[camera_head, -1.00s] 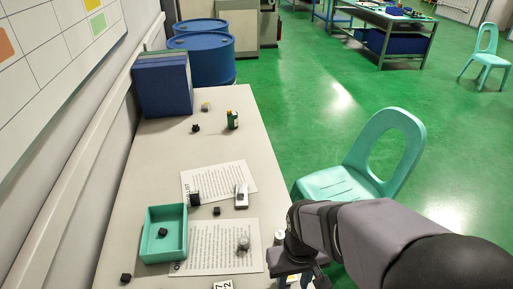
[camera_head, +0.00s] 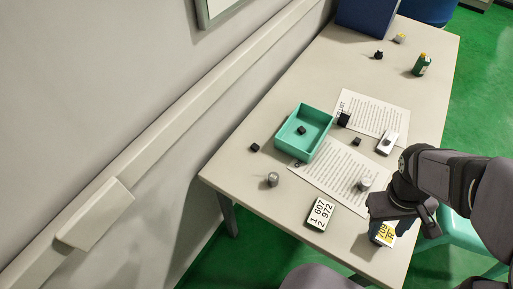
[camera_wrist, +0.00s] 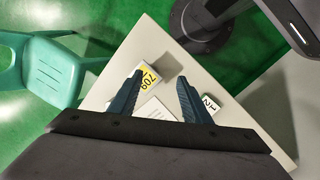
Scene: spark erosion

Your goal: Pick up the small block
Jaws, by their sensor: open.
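Several small dark blocks are in the head view, and I cannot tell which one is meant. One block (camera_head: 302,130) lies inside the teal tray (camera_head: 325,148). Another block (camera_head: 255,147) lies on the table left of the tray. A larger one (camera_head: 344,119) and a smaller one (camera_head: 357,141) lie right of the tray, by the printed sheets. My gripper (camera_wrist: 158,79) is open and empty, over the table's near right corner. In the head view it is close to a yellow-and-white numbered block (camera_head: 383,233), which also shows between the fingers in the wrist view (camera_wrist: 147,77).
A white number plate (camera_head: 320,213), a grey knob-like piece (camera_head: 272,180) and a pale round piece (camera_head: 364,184) are on the near table. A white device (camera_head: 387,142) and a green bottle (camera_head: 421,65) stand farther back. A teal chair (camera_wrist: 45,70) is beside the table.

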